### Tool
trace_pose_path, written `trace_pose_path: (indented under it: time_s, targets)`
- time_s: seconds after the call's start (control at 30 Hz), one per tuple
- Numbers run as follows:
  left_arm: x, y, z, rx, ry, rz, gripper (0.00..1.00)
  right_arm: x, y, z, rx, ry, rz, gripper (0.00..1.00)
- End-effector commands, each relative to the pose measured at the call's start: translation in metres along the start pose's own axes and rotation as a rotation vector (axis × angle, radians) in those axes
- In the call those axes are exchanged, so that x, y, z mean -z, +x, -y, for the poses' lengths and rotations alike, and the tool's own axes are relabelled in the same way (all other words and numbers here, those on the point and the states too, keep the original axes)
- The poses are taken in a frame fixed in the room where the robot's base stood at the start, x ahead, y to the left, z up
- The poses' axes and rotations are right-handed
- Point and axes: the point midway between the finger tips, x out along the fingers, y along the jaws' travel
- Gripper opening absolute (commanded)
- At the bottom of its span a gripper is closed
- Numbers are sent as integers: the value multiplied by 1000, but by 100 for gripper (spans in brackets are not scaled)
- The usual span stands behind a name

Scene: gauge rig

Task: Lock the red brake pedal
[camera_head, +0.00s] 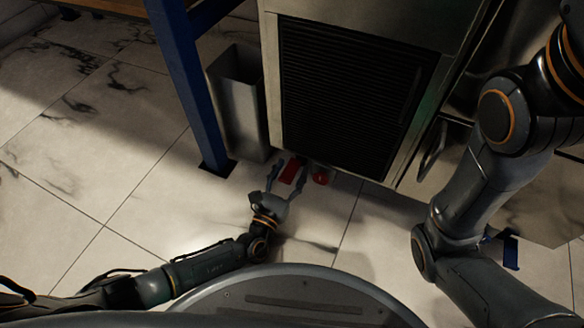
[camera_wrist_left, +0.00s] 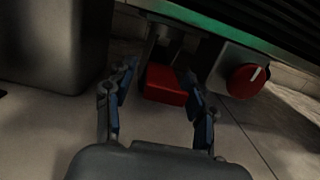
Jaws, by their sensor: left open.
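The red brake pedal (camera_head: 291,171) sticks out low under the front of the dark-grilled metal cabinet, near the floor. In the left wrist view the pedal (camera_wrist_left: 166,85) is a red block on a dark bracket. My left gripper (camera_head: 284,177) reaches down to the floor level in front of it. Its two fingers (camera_wrist_left: 156,92) are open and point at the pedal, one toward each side of it. I cannot tell whether either finger touches it. My right gripper is not in view; only my right arm shows at the right.
A red round knob (camera_head: 320,178) with a white mark sits just right of the pedal; it also shows in the left wrist view (camera_wrist_left: 245,80). A grey bin (camera_head: 240,105) and a blue table leg (camera_head: 182,80) stand to the left. The tiled floor (camera_head: 90,160) at left is clear.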

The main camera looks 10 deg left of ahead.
Motion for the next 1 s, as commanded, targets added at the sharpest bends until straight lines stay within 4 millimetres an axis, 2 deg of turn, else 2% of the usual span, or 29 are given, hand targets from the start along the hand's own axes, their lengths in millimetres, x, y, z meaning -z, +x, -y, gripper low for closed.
trace_pose_path:
  time_s: [0.2, 0.4, 1.0]
  targets:
    - [1, -40, 0, 1, -1, -3, 55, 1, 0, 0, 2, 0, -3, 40]
    - [0, -59, 0, 0, 0, 0, 55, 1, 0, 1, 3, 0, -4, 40]
    - [-1, -62, 0, 0, 0, 0, 55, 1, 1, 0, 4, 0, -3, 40]
